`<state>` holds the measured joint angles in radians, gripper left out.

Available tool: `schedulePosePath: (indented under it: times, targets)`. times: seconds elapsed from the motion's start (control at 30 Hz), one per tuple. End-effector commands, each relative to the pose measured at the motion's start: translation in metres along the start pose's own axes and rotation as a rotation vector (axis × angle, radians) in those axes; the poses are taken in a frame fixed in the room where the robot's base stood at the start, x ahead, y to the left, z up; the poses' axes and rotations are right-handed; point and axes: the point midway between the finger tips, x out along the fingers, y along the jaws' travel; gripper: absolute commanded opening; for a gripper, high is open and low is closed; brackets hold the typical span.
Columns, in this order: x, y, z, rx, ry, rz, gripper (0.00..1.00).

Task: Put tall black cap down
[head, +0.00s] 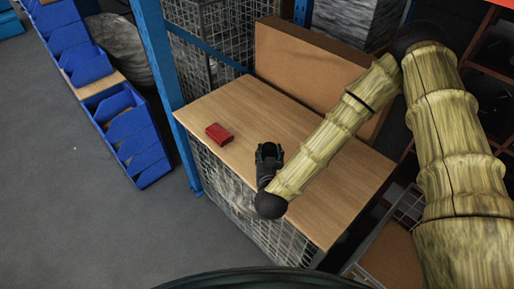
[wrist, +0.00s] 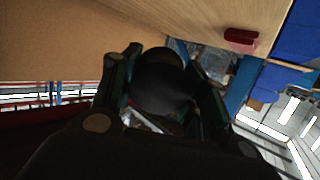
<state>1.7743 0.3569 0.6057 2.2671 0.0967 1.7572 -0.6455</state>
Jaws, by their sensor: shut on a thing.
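My gripper (head: 269,152) is over the wooden bench top (head: 310,185), near its front edge in the head view. In the wrist view, my gripper (wrist: 165,85) is shut on the tall black cap (wrist: 160,75), whose dark rounded end shows between the two fingers. In the head view the cap is hard to tell apart from the dark fingers. I cannot tell whether the cap touches the bench top.
A brown board (head: 305,75) stands along the back. Blue bins (head: 130,135) and a blue post (head: 165,85) are at the left.

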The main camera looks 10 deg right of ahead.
Motion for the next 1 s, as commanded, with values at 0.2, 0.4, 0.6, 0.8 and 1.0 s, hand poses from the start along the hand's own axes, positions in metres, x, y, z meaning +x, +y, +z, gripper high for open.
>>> schedulePosePath:
  times: [0.2,0.4,0.6,0.8,1.0]
  targets:
    - [-0.016,0.022,0.032,0.047,-0.277,0.103,0.06]
    - [-0.041,0.036,0.056,0.121,-0.53,0.194,0.06]
    - [-0.076,0.044,0.075,0.229,-0.779,0.286,0.06]
    - [-0.124,0.043,0.09,0.388,-1.01,0.38,0.06]
    - [-0.175,0.034,0.096,0.566,-1.173,0.464,0.06]
